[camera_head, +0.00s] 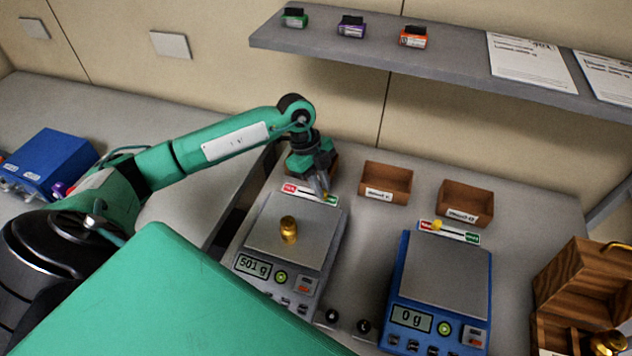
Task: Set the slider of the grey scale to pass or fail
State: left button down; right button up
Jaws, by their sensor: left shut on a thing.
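The grey scale (270,235) stands left of centre with a brass weight (288,230) on its pan. Its display (252,266) reads 501 g. The slider strip (304,194) along its back edge has a red end at the left and a green end at the right. My left gripper (324,193) points down at this strip from behind, its fingers shut on the small yellow slider knob (326,197) near the green end. The fingers partly hide the knob and strip, so its exact position is hard to tell. My right gripper is out of view.
A blue scale (440,283) reading 0 g stands to the right, with its own yellow slider knob (437,225). Two brown trays (386,184) (465,204) stand behind. A wooden box (580,290) is at the right. A shelf (450,62) hangs above.

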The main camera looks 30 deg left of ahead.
pick_arm(q)
jog(key=c, duration=1.4)
grip_release()
jog(key=shift+d, duration=0.25)
jog(key=shift+o, duration=0.2)
jog(key=shift+a, duration=0.1)
jog(key=shift+w+a+r, duration=0.1)
jog(key=shift+a+r, duration=0.05)
jog(key=shift+r, duration=0.15)
jog(key=b+v, duration=0.2)
jog(key=v, duration=0.5)
